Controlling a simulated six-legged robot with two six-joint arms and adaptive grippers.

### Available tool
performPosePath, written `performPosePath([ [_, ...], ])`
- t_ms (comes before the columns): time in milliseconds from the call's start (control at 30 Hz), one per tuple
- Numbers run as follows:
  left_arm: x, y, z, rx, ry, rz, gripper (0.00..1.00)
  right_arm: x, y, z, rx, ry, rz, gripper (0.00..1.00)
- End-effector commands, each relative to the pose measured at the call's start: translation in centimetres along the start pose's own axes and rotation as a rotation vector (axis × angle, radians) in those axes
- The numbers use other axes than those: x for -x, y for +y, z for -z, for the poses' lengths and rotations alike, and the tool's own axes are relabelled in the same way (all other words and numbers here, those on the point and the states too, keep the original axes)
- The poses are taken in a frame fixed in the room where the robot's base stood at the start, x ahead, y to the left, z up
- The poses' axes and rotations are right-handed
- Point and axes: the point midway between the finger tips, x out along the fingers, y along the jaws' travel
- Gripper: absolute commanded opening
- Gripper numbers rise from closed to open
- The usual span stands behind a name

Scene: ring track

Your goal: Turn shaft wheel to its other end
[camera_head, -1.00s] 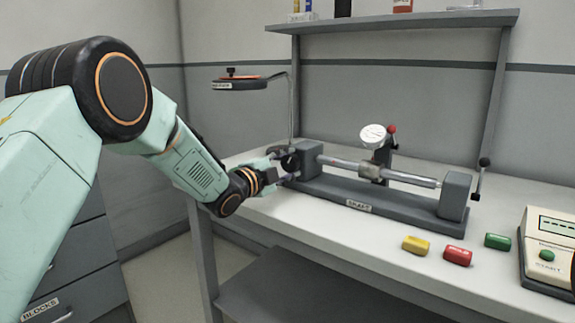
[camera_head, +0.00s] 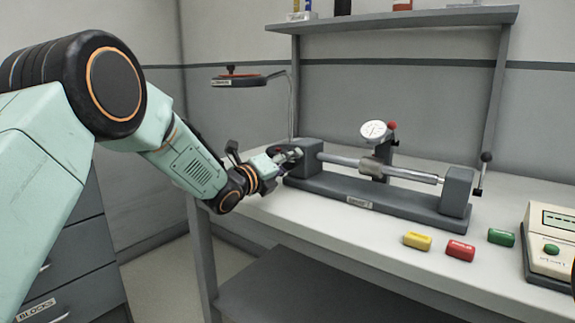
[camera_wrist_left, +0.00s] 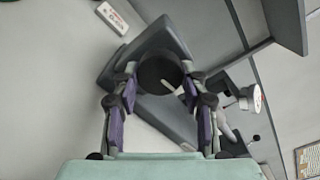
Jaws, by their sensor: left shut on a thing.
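The shaft fixture (camera_head: 400,204) is a long grey base with two end blocks on the table. A metal shaft (camera_head: 405,174) with a thicker collar (camera_head: 371,167) runs between them. The dark round shaft wheel (camera_wrist_left: 154,72) sits at the fixture's left end, between my fingers in the left wrist view. My left gripper (camera_head: 286,157) is shut on it from the left; in the left wrist view its two fingers (camera_wrist_left: 160,88) press on opposite sides of the rim. A pale mark shows on the wheel face. In the head view the gripper mostly hides the wheel. My right gripper is out of view.
A dial gauge (camera_head: 374,131) on a stand rises behind the shaft. Yellow (camera_head: 417,241), red (camera_head: 460,250) and green (camera_head: 501,237) blocks lie in front. A beige device (camera_head: 550,247) stands at right. A lamp (camera_head: 238,81) and shelf (camera_head: 400,22) hang above.

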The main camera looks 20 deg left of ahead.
Motion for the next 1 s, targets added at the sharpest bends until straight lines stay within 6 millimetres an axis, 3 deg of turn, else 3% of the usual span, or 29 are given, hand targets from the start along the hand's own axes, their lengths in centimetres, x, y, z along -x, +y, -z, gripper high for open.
performPosePath([
  [1000, -0.03, 0.11, -0.31, -0.905, -0.004, 0.001, 0.12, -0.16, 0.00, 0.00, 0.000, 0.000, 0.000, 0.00],
])
